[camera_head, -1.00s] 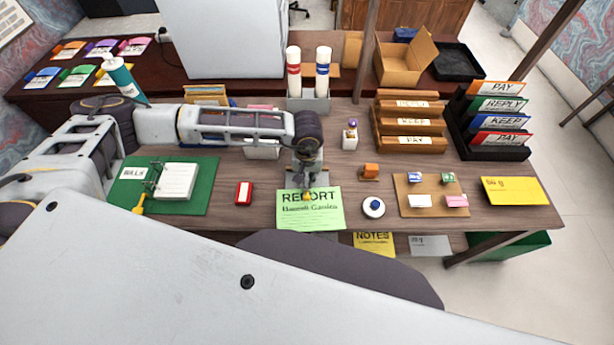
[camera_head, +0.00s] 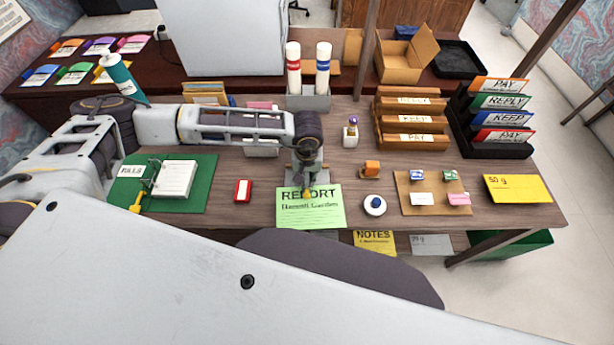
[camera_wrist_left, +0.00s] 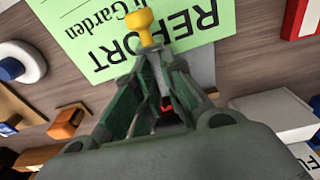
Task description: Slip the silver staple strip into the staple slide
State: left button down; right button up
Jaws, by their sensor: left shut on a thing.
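My left gripper (camera_head: 307,186) points down over the green REPORT sheet (camera_head: 295,217) near the desk's front edge. In the left wrist view its fingers (camera_wrist_left: 157,58) are close together on a small piece with a yellow knob (camera_wrist_left: 143,24), which stands out past the fingertips over the sheet. A grey metal plate (camera_wrist_left: 197,66) lies beside the fingers. A small red part (camera_wrist_left: 167,105) shows deep between them. The silver staple strip cannot be made out, and the staple slide is not clear behind the fingers. My right gripper is out of view.
A red-and-white box (camera_head: 243,191) and a green mat with a binder (camera_head: 190,200) lie left of the sheet. A white disc with a blue knob (camera_head: 374,205), an orange block (camera_head: 370,169) and a cork board (camera_head: 423,207) lie to its right. Wooden trays (camera_head: 411,138) stand behind.

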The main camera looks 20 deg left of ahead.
aim_at(307, 182)
pick_arm(q)
jog(key=shift+f, duration=0.1)
jog(key=c, duration=1.4)
grip_release()
jog(key=shift+c, duration=0.2)
notch_tip(307, 182, up, 12)
jog(key=shift+s, duration=0.35)
jog(key=shift+d, duration=0.1)
